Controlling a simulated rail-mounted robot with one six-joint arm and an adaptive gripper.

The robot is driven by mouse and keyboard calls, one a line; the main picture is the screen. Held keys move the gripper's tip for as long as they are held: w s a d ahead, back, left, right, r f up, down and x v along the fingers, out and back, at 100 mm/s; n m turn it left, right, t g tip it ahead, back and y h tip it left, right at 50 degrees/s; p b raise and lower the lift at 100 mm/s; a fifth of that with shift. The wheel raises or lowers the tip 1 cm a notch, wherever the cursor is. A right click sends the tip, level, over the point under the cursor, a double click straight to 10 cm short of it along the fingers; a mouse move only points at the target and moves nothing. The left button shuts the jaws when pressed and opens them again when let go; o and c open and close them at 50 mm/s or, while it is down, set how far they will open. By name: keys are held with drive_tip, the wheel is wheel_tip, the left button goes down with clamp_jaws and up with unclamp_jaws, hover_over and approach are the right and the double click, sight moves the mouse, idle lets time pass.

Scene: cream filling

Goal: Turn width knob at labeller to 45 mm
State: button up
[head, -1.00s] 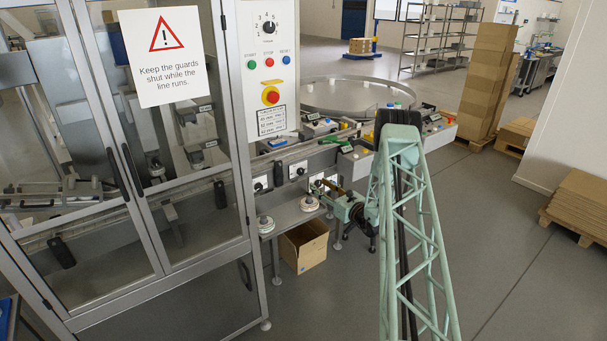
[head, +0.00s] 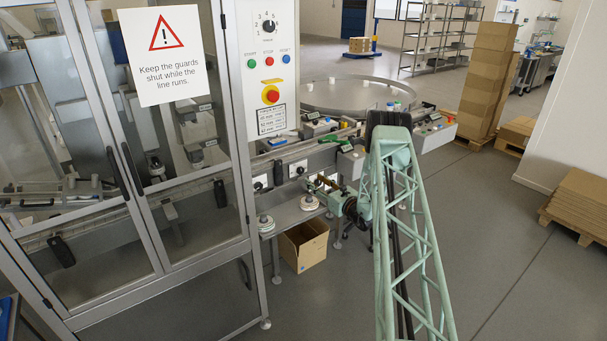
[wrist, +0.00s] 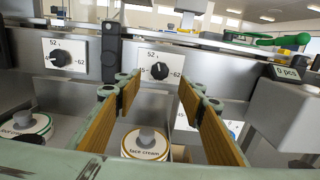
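Two white dial plates with black knobs sit on the labeller's grey front. The middle knob (wrist: 159,70) has marks 52 above, 62 at right and a partly covered 45 at left. The left knob (wrist: 54,54) has a similar scale. Both also show in the head view, middle knob (head: 299,170) and left knob (head: 258,186). I cannot read which is the width knob, and the pointer settings are unclear. My gripper (wrist: 159,82) is open and empty. Its wood-coloured fingers point at the middle knob, one either side in the picture, apparently short of it.
A black handle (wrist: 110,50) stands between the dials. Label reels, including a face cream one (wrist: 146,143), are below. A grey box marked 0 pcs (wrist: 290,105) juts out at right. A cardboard box (head: 304,246) is on the floor.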

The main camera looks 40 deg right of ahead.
sight(302, 171)
drive_tip(key=w, duration=0.9)
drive_tip(key=shift+w+d, duration=0.25)
drive_tip(key=shift+w, duration=0.1)
drive_tip(key=c, duration=0.8)
